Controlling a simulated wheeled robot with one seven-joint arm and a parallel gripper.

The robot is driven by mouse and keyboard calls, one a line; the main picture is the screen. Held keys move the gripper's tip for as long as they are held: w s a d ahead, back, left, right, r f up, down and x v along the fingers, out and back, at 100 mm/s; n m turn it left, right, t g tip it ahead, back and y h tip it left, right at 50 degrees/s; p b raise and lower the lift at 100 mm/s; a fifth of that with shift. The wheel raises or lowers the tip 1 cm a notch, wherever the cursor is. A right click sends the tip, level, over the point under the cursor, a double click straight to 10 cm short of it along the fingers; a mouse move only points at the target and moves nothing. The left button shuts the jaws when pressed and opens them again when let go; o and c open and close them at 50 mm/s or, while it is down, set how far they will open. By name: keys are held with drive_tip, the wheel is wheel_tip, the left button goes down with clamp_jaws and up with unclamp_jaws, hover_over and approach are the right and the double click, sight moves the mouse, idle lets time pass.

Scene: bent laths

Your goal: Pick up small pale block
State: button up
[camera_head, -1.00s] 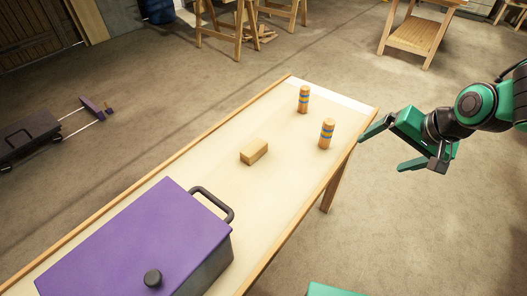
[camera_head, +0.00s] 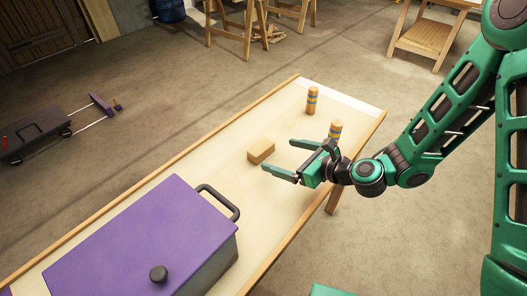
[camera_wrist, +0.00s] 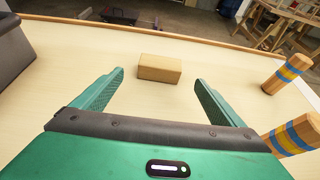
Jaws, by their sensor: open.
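The small pale block (camera_head: 261,151) lies flat on the long table, between the purple-lidded box and the striped pegs. In the wrist view the block (camera_wrist: 160,68) sits ahead of my fingertips, roughly midway between them. My gripper (camera_head: 292,160) is open and low over the table, to the right of the block, with its fingers pointing left towards it. It also shows in the wrist view (camera_wrist: 158,82), its two green fingers spread wide with nothing between them. The gripper and the block look apart.
A box with a purple lid (camera_head: 140,240) and a dark handle fills the table's near left part. Two striped wooden pegs stand on the table: one at the far end (camera_head: 312,100), one (camera_head: 336,129) close behind my gripper. The table (camera_head: 215,150) is bare around the block.

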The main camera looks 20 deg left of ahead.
sight(266, 151)
drive_tip(key=x, duration=1)
drive_tip(key=shift+w+a+f, duration=0.15)
drive_tip(key=shift+a+f, duration=0.1)
drive_tip(key=shift+a, duration=0.05)
drive_tip(key=c, duration=1.2)
